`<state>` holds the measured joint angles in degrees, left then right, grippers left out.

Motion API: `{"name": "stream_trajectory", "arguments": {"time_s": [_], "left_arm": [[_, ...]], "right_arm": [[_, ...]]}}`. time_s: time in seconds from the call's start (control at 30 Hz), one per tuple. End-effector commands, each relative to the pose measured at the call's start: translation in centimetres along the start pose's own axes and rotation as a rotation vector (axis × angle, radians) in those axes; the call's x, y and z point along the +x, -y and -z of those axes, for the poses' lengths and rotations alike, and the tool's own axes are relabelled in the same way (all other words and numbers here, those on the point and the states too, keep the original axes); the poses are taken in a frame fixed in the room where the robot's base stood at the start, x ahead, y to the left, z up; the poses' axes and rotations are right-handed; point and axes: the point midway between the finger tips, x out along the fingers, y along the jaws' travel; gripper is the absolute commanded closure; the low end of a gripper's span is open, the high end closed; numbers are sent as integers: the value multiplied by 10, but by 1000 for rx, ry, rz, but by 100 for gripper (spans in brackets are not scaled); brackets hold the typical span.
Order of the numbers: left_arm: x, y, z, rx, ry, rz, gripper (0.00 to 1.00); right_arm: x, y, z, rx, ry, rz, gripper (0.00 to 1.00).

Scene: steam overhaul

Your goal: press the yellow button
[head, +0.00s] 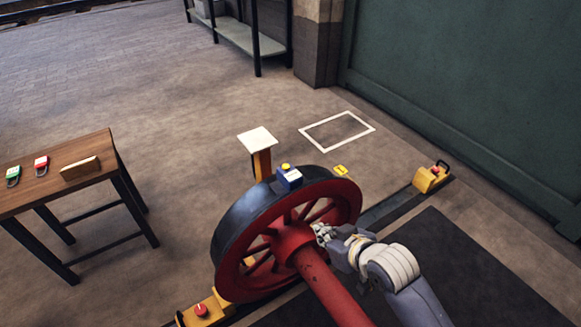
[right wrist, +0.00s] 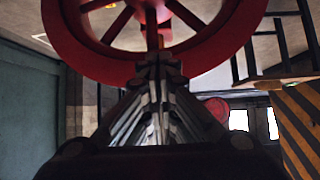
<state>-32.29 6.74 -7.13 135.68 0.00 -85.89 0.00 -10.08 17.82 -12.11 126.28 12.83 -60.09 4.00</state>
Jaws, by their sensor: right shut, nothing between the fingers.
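A yellow button (head: 285,166) sits on top of a small blue box (head: 290,178) with a pale label. The box shows at the upper edge of a big red spoked wheel (head: 225,240) with a dark rim; I cannot tell whether it rests on the rim. My right gripper (head: 321,234) is shut and empty, in front of the wheel near its hub, below and to the right of the button. In the right wrist view the shut fingers (right wrist: 155,70) point at the red wheel (right wrist: 85,55); the button does not show there. My left gripper is not in view.
A red axle (head: 328,288) runs toward me from the hub. Yellow blocks with red knobs stand at right (head: 430,178) and front (head: 203,311). A white-topped post (head: 257,140) stands behind the wheel. A wooden table (head: 60,195) with padlocks is at left.

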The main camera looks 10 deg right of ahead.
Motion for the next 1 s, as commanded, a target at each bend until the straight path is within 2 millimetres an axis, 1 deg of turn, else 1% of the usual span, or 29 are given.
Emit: {"name": "stream_trajectory", "arguments": {"time_s": [0.03, 0.07, 0.1, 0.2, 0.3, 0.4, 0.53, 0.87, 1.0], "left_arm": [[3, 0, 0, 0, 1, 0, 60], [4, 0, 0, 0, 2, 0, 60], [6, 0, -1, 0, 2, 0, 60], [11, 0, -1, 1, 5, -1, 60], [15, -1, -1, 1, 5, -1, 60], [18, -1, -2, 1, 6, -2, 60], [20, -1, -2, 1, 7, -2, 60], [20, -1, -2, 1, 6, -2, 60], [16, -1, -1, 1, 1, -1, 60]], "right_arm": [[7, -6, 28, -15, -72, 9, 100], [10, -8, 43, -19, -110, 16, 100], [13, -11, 62, -23, -161, 25, 100], [18, -19, 103, -28, -267, 45, 100], [19, -25, 134, -31, -348, 59, 100], [18, -30, 154, -31, -399, 67, 100], [18, -33, 165, -30, -429, 72, 100], [18, -34, 166, -29, -432, 72, 100], [25, -33, 169, -29, -433, 72, 100]]}}
